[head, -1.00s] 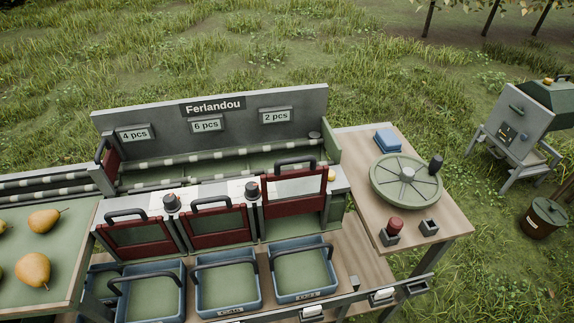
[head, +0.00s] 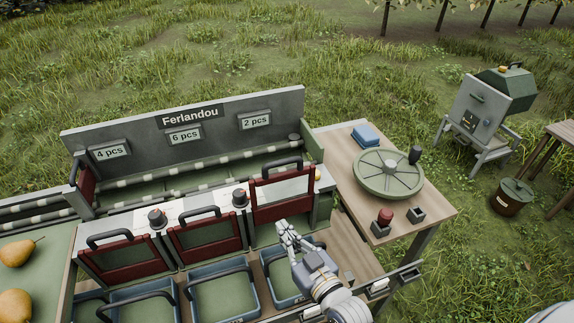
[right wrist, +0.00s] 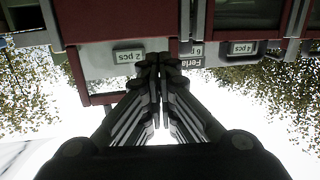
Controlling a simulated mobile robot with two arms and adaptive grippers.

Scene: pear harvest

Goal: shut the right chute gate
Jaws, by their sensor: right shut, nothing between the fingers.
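The right chute gate (head: 284,193) is a red-framed panel with a dark handle (head: 282,165) on top. It stands raised, higher than the two gates to its left, with an opening below it. My right gripper (head: 284,228) is shut and empty, just in front of and below this gate, over the right blue crate (head: 266,282). In the right wrist view the shut fingers (right wrist: 158,62) point up toward the chute front, near the "2 pcs" sign (right wrist: 129,56). My left gripper is not in view.
The middle gate (head: 207,237) and left gate (head: 124,260) sit lower. Blue crates stand below the chutes. A wooden side table (head: 358,209) at right bears a green wheel (head: 388,174), a red-topped object (head: 384,217) and a blue box (head: 366,136). Pears (head: 17,251) lie at far left.

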